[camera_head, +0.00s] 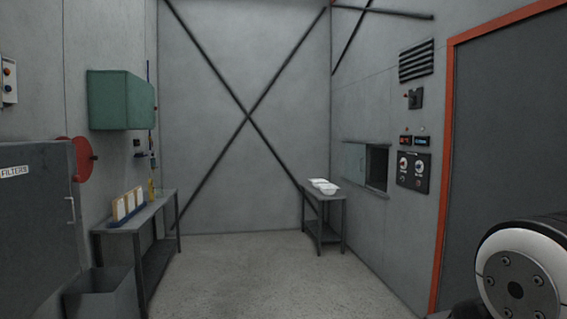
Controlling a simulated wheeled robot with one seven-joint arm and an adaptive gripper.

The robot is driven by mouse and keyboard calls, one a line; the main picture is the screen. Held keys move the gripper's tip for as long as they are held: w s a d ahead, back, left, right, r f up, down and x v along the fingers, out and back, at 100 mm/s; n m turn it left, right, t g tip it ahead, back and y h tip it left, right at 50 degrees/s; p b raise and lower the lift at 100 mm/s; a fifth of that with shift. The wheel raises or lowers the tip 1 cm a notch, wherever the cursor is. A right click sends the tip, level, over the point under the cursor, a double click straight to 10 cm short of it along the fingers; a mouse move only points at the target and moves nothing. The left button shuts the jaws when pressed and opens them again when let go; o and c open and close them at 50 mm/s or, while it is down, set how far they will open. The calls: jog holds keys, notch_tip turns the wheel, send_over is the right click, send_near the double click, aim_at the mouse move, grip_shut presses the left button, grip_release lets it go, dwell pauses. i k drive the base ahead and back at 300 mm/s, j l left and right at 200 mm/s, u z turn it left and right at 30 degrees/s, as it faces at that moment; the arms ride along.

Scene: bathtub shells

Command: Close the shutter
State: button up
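A hatch opening (377,167) is in the right wall, dark inside. A pale grey-green flat panel (354,161), which looks like the shutter, sits at the left of the opening. The right part of the opening is uncovered. I cannot tell whether the panel slides or swings. My gripper is not in view; only a white and dark part of my arm shows at the lower right, well in front of the hatch.
A small table (324,196) with white shells (323,186) stands left of the hatch. A control panel (414,172) is right of it, then an orange-framed door (500,150). A bench (135,222) lines the left wall. The middle floor is clear.

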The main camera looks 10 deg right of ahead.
aim_at(356, 154)
jog(key=i+z, duration=0.15)
jog(key=z, duration=0.35)
jog(key=i+l, duration=0.1)
jog(key=i, duration=7.6)
jog(key=i+u, duration=0.2)
jog(key=i+l+u, duration=0.15)
jog(key=i, duration=0.2)
